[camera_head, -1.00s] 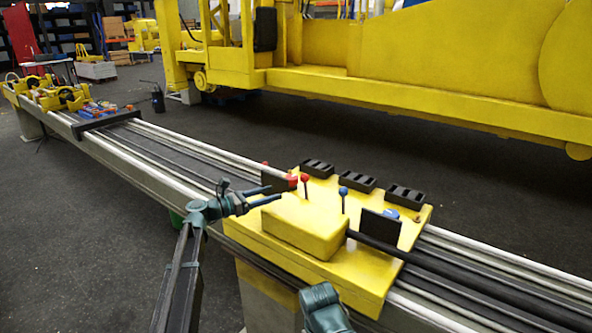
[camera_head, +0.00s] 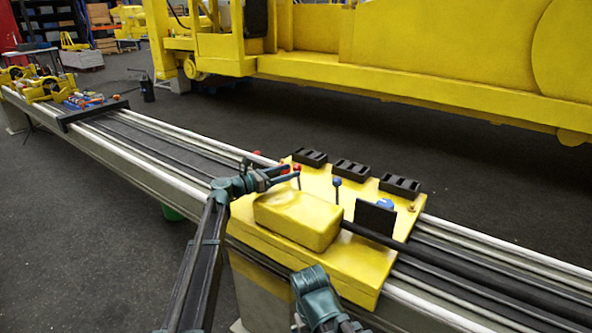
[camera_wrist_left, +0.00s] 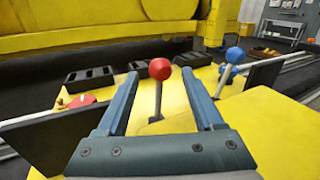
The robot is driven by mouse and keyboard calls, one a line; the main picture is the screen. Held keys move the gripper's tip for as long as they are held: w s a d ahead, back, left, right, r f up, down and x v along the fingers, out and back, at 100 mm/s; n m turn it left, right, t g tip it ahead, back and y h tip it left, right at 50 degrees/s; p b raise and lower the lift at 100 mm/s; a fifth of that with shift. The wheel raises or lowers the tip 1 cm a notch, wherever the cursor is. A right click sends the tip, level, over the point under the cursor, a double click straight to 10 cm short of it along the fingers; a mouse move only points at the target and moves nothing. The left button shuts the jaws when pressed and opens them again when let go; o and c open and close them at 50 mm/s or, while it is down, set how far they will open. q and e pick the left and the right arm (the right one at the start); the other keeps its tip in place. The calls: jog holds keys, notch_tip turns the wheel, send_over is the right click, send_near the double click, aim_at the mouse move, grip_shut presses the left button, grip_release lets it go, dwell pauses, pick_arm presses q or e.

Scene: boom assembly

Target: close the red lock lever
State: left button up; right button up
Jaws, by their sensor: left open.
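The red lock lever (camera_wrist_left: 160,69) has a round red knob on a thin grey stem and stands up from the yellow block. In the left wrist view it is between the two fingers of my left gripper (camera_wrist_left: 157,90), with gaps on both sides. In the head view my left gripper (camera_head: 284,174) is open, its fingertips reaching the red knob (camera_head: 297,168). The lower stem is partly hidden there by the gripper and the yellow box. A teal part of my right arm shows at the bottom, but its fingers do not.
A blue-knobbed lever (camera_head: 337,182) stands to the right of the red one. A black upright plate (camera_head: 375,221) and a raised yellow box (camera_head: 297,218) are close by. Black slotted blocks (camera_head: 351,170) line the back edge. A dark rod runs off to the right.

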aim_at(296, 168)
pick_arm(q)
jog(key=shift+x, duration=1.85)
grip_shut()
